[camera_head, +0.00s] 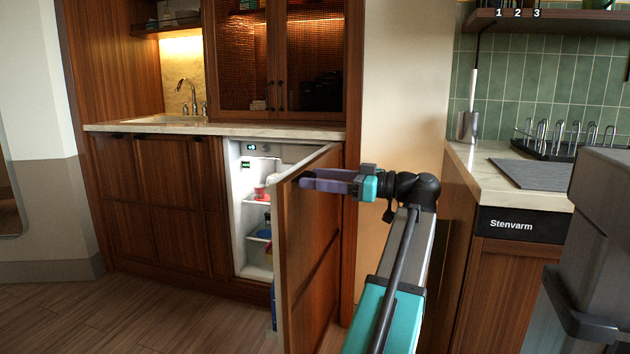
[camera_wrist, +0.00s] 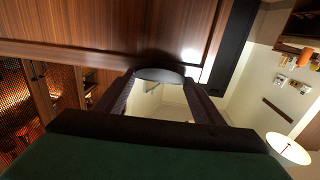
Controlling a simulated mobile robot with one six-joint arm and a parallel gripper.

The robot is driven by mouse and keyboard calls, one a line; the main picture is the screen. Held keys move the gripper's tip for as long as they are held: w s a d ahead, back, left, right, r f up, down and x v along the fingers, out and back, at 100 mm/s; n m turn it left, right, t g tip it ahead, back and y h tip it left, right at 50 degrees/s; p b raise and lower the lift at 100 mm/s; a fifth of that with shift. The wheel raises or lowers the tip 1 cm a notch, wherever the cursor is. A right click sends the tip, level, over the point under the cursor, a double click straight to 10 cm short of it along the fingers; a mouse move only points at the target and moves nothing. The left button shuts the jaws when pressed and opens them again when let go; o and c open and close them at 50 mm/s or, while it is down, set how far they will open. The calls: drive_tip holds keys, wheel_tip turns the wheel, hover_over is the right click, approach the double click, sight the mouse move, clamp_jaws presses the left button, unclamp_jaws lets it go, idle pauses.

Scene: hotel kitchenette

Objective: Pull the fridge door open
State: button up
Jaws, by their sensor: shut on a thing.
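The wooden fridge door (camera_head: 312,250) stands well open in the head view, swung out from the cabinet with its hinge side at the right. The white fridge interior (camera_head: 240,225) shows to its left, with shelves and a few items. My gripper (camera_head: 308,181) is at the upper part of the door's outer face. In the wrist view my gripper (camera_wrist: 158,88) has its two dark fingers on either side of the dark door handle (camera_wrist: 159,74), and is shut on it. The handle is hidden behind my gripper in the head view.
A marble counter (camera_head: 285,131) with a sink (camera_head: 165,121) runs above the fridge and closed lower cabinets. Another counter (camera_head: 475,172) with a dish rack (camera_head: 560,145) stands at the right. The wooden floor (camera_head: 150,315) in front is clear at the left.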

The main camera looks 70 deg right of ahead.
drive_tip(key=shift+w+f, duration=0.1)
drive_tip(key=shift+f, duration=0.05)
drive_tip(key=o, duration=1.3)
drive_tip(key=shift+w, duration=0.1)
drive_tip(key=shift+r, duration=0.2)
drive_tip(key=shift+s+a+r+p, duration=0.75)
drive_tip(key=shift+s+a+p, duration=0.45)
drive_tip(key=shift+a, duration=1.25)
drive_tip(key=shift+s+a+r+p, duration=0.85)
drive_tip(key=shift+a+p, duration=0.6)
drive_tip(key=shift+a, duration=1)
drive_tip(key=shift+s+a+r+p, duration=0.7)
drive_tip(key=shift+s+a+p, duration=0.5)
drive_tip(key=shift+a, duration=1.25)
drive_tip(key=shift+w, duration=0.1)
